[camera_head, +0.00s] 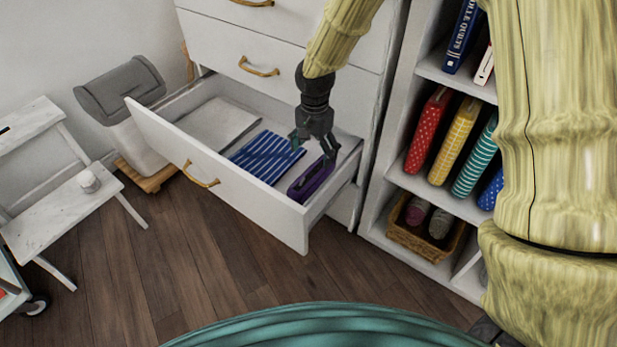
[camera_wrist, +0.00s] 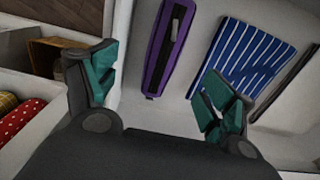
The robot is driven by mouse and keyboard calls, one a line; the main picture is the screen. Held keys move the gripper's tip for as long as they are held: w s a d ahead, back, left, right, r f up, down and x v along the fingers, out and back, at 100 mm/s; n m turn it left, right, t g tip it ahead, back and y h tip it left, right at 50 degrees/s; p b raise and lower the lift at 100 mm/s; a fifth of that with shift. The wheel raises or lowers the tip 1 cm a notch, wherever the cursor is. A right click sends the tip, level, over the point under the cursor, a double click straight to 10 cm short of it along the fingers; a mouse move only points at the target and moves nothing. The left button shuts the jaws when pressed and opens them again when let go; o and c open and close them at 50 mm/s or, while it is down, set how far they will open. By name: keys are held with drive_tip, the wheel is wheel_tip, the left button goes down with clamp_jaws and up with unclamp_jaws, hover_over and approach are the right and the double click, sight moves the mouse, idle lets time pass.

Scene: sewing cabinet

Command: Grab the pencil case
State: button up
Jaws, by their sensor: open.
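The pencil case is a purple zipped pouch (camera_head: 311,179) lying at the right end of an open white drawer (camera_head: 233,195). In the wrist view the purple case (camera_wrist: 168,47) lies beyond my fingertips, between the two fingers but nearer the picture's top. My gripper (camera_head: 313,150) is open and empty above the drawer, just above the case and the striped cloth. In the wrist view the gripper (camera_wrist: 160,92) has its teal-padded fingers spread wide apart. Neither finger visibly touches the case.
A blue-and-white striped cloth (camera_head: 266,157) lies left of the case in the drawer, with a pale flat item (camera_head: 217,124) further left. A shelf (camera_head: 398,178) with fabric rolls stands close right of the drawer. A stool (camera_head: 75,205) stands left; the wooden floor in front is clear.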

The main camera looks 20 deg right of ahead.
sight(312, 173)
drive_tip(key=shift+w+d+f+b, duration=0.1)
drive_tip(key=shift+w+f+b, duration=0.2)
drive_tip(key=shift+f, duration=0.25)
drive_tip(key=shift+w+d+f+b, duration=0.1)
drive_tip(key=shift+w+f+b, duration=0.2)
drive_tip(key=shift+f, duration=0.25)
wheel_tip(312, 173, down, 5)
drive_tip(key=shift+a+f+b, duration=0.15)
drive_tip(key=shift+b, duration=0.95)
drive_tip(key=shift+f+b, duration=1.75)
drive_tip(key=shift+f, duration=0.8)
drive_tip(key=shift+w, duration=0.1)
drive_tip(key=c, duration=1.2)
